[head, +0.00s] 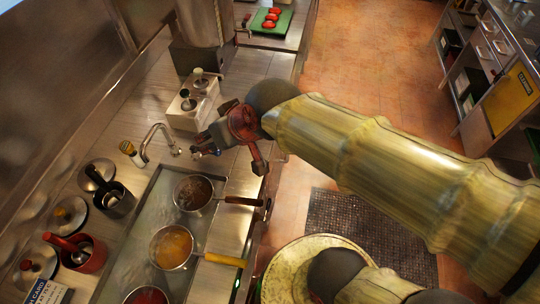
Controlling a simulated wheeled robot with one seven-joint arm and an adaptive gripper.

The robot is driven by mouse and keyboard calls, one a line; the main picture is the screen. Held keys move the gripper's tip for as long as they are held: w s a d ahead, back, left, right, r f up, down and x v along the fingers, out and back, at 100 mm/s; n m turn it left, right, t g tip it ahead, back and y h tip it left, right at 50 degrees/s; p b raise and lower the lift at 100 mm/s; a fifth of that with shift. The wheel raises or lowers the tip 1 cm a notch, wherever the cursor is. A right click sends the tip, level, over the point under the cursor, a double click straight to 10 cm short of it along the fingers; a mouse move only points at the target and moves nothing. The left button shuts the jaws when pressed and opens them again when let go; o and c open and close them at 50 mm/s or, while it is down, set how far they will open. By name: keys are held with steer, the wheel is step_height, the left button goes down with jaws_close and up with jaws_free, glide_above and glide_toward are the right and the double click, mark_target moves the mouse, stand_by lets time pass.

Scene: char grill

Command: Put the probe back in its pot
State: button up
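My bamboo-like arm reaches in from the right, and my gripper (201,148), grey with a red joint, is over the steel counter beside the pans. A small dark and bluish bit shows at its tip. I cannot tell whether that is a probe or part of the finger. No probe can be picked out for sure. Possible pots are a black pot (121,207) with a black-handled tool standing in it and a red pot (95,263) with a red-handled tool, both at the left.
Saucepans of brown (193,193), yellow (172,247) and red food (146,296) sit in a steel bath, some handles pointing right. A curved tap (152,137) and a yellow-and-black item (129,149) stand behind. A green tray (282,27) lies far back.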

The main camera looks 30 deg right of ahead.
steer(key=s+d+f+m+g+h, duration=0.1)
steer(key=s+d+g+h, duration=0.1)
steer(key=s+d, duration=0.6)
steer(key=shift+s+d+h, duration=0.3)
steer(key=shift+s+d, duration=0.1)
steer(key=shift+s, duration=0.85)
